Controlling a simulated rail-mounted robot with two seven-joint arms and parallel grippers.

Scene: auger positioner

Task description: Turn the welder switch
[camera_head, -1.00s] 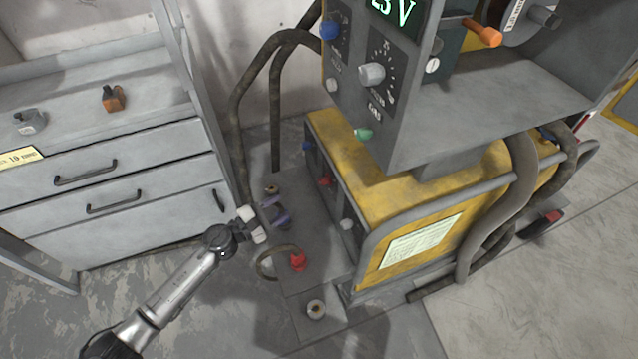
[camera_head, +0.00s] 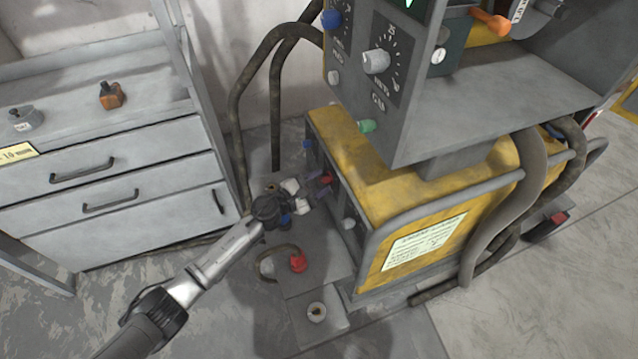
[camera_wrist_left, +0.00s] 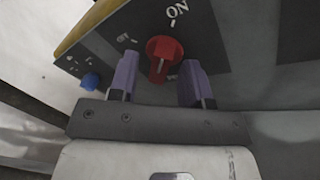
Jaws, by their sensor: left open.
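The welder (camera_head: 405,200) is a yellow and grey machine right of centre in the head view. Its red switch knob (camera_wrist_left: 163,58) sits on a dark front panel in the left wrist view, with "ON" printed above it; the knob also shows small in the head view (camera_head: 326,179). My left gripper (camera_wrist_left: 157,80) is open. Its two purple-tipped fingers stand on either side of the red knob in the picture; I cannot tell whether they touch it. In the head view, my left gripper (camera_head: 318,189) is at the welder's front panel. My right gripper is not in view.
A blue knob (camera_wrist_left: 90,81) is on the same panel, left of the red one. A grey control box (camera_head: 380,90) overhangs above. A red plug with a cable (camera_head: 298,263) lies on the base below my arm. A drawer cabinet (camera_head: 110,190) stands at left.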

